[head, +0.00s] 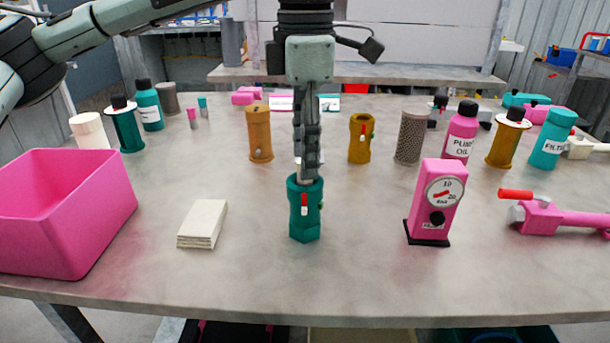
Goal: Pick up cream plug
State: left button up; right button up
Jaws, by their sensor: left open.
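My left gripper (308,172) hangs straight down in the middle of the head view, seen edge-on. It is open, with its fingertips at the top of a teal pump body (304,222) that stands upright on the table and has a small red and white part on its front. A small pale patch shows beside the fingers just above the teal body. It may be the cream plug, but the fingers hide most of it and I cannot tell. My right gripper is not in view.
A pink bin (75,222) stands at the left and a stack of cream cards (203,223) left of the teal body. A pink gauge box (436,205) stands to the right. Orange (260,135) and mustard (360,140) bodies stand behind. The front table strip is clear.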

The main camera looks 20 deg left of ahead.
pick_arm(q)
jog(key=shift+f, duration=0.25)
jog(key=shift+c, duration=0.8)
grip_shut()
jog(key=shift+r, duration=0.15)
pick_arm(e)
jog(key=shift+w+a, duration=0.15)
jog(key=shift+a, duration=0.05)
